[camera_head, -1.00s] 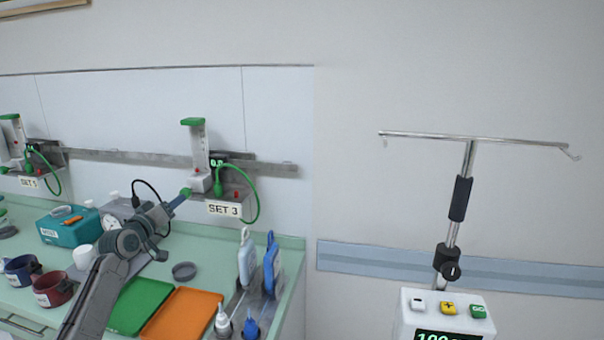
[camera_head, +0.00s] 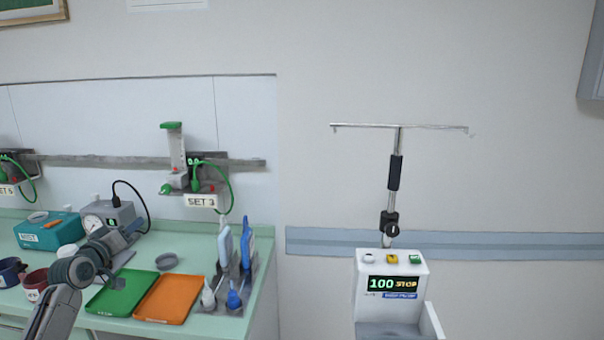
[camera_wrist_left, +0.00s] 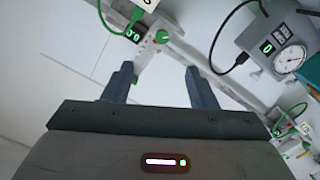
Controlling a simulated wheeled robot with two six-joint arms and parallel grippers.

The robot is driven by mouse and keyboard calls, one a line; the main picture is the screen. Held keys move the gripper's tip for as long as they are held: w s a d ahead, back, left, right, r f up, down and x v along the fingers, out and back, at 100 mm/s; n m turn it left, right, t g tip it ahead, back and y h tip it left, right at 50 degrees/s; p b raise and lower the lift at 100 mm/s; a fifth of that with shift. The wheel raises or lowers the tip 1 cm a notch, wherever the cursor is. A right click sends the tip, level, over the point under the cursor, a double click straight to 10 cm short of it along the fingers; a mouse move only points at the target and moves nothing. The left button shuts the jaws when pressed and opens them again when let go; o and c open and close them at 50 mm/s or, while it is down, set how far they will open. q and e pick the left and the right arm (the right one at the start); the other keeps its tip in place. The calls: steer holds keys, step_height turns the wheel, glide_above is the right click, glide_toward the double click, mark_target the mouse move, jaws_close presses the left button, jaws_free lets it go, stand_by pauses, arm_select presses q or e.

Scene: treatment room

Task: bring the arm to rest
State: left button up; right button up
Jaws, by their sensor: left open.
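My left arm comes in at the lower left of the head view, over the counter (camera_head: 215,325). Its gripper (camera_head: 134,229) is small and partly lost against the grey gauge box behind it. In the left wrist view the two blue-grey fingers (camera_wrist_left: 160,75) stand apart with nothing between them. Beyond the fingertips is the wall unit with a green knob (camera_wrist_left: 162,36), which shows in the head view as the SET 3 unit (camera_head: 178,160) on the rail. The gripper is clear of it. My right gripper is in neither view.
The grey gauge box (camera_head: 108,214) and teal box (camera_head: 47,231) stand behind the arm. A green tray (camera_head: 122,292), orange tray (camera_head: 168,299) and bottles (camera_head: 225,250) fill the counter's front. A pump stand (camera_head: 392,290) stands right, with open floor space between hidden from view.

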arm_select(q)
steer(key=s+d+f+m+g, duration=0.25)
steer(key=s+d+f, duration=0.55)
steer(key=f, duration=0.4)
steer(key=s+d+f+m+g, duration=0.2)
steer(key=s+d+f+g, duration=0.2)
steer(key=s+d+f, duration=0.5)
steer(key=s+d+f+g+y, duration=0.1)
steer(key=s+f+g, duration=0.2)
steer(key=s, duration=0.8)
steer(key=s+f+m+g+y, duration=0.1)
steer(key=s+f+g, duration=0.1)
steer(key=s, duration=1)
steer(key=s+d+f+g+y, duration=0.1)
steer(key=s+f+g, duration=0.2)
steer(key=s, duration=0.8)
step_height(320, 180, down, 32)
steer(key=a, duration=0.3)
steer(key=s+a+f+g, duration=0.1)
steer(key=s+f+g, duration=0.1)
steer(key=s+f, duration=1.5)
steer(key=shift+s+f+h, duration=0.3)
steer(key=shift+s+f, duration=0.1)
steer(key=shift+s, duration=0.55)
